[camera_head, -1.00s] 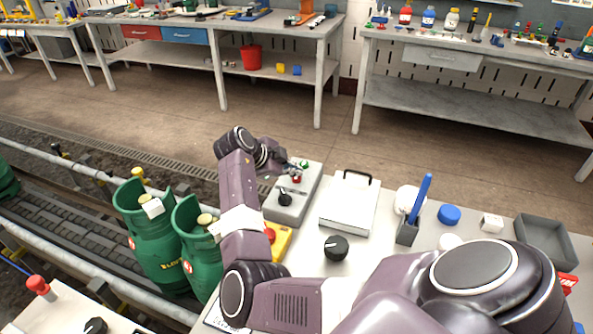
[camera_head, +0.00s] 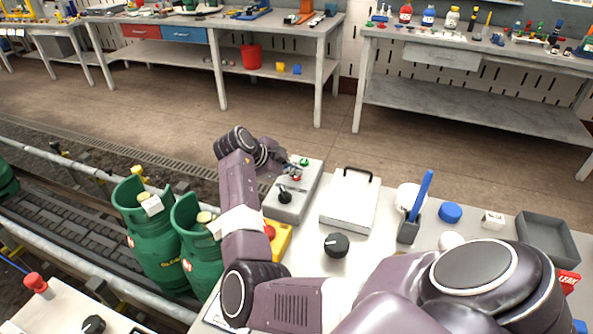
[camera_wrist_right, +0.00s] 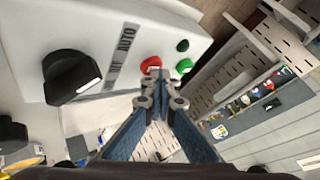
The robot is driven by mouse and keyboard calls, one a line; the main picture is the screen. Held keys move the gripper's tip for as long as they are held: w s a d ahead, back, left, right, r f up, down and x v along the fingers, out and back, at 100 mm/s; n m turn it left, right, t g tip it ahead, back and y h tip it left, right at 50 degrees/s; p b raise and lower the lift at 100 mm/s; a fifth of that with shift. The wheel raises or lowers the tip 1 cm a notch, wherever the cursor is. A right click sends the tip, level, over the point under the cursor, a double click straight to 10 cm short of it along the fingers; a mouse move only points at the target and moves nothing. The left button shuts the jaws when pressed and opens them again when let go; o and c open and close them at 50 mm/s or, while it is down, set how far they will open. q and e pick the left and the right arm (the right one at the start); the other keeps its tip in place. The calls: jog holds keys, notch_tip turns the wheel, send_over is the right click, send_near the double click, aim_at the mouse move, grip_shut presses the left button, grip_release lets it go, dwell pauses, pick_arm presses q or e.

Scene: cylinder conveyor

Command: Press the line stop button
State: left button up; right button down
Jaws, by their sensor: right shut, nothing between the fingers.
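A grey control box (camera_head: 285,213) stands on the white table, with a black knob (camera_head: 285,197), a red button (camera_head: 296,178) and a green button (camera_head: 304,162) on its top. In the right wrist view the knob (camera_wrist_right: 70,78) is at the left, beside an "AUTO" label. The red button (camera_wrist_right: 150,64) shows just beyond my fingertips, and a green button (camera_wrist_right: 183,66) is to its right. My right gripper (camera_wrist_right: 160,88) is shut and empty, its tips close to the red button; I cannot tell whether they touch. My left gripper is out of view.
A yellow box (camera_head: 281,240) with a red button stands partly behind my right arm. Green gas cylinders (camera_head: 153,235) stand at the conveyor on the left. A white device (camera_head: 349,200), a black knob (camera_head: 336,245) and a blue pen in a holder (camera_head: 420,195) are to the right.

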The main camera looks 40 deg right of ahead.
aim_at(295, 177)
jog(key=shift+r+p, duration=0.45)
jog(key=shift+r, duration=0.45)
jog(key=shift+r, duration=0.1)
jog(key=shift+r+p, duration=1.55)
jog(key=shift+r, duration=0.9)
jog(key=shift+f, duration=0.1)
